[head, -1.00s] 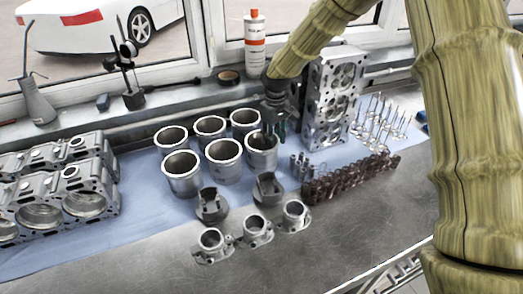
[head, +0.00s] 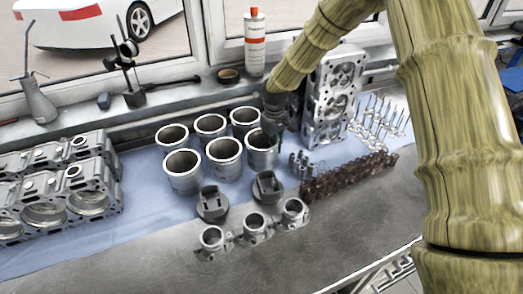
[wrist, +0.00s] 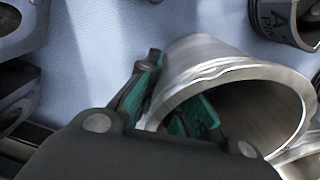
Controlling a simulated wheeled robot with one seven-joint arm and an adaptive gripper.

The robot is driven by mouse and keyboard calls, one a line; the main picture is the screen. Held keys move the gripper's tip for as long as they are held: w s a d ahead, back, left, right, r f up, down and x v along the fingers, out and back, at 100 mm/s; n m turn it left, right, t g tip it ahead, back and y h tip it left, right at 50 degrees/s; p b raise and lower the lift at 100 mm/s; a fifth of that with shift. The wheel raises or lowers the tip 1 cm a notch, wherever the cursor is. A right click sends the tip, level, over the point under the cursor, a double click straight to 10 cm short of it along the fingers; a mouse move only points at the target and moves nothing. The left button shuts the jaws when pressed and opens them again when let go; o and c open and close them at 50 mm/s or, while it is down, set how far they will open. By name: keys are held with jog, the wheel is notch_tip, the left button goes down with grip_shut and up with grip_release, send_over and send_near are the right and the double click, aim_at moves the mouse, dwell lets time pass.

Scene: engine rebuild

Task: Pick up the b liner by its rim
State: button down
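Several grey metal liners stand upright in two rows on the blue cloth. My gripper (head: 274,128) is down at the right side of the front-right liner (head: 261,153). In the wrist view, my gripper (wrist: 170,90) straddles that liner's rim (wrist: 205,72). One green-padded finger is outside the wall and the other is inside the bore. The fingers look apart, with the wall between them; firm contact on both sides does not show. No letter is readable on this liner, so I cannot tell from a mark that it is b.
Another liner (head: 224,161) stands close on the left. Two pistons (head: 267,188) and several flanged parts (head: 255,229) lie in front. A cylinder head (head: 331,100) stands close on the right, near valves (head: 380,121) and springs (head: 345,176). The engine block (head: 58,180) is far left.

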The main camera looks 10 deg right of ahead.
jog(key=shift+r, duration=0.1)
notch_tip(320, 180, up, 21)
jog(key=p, duration=0.5)
dwell(2.8)
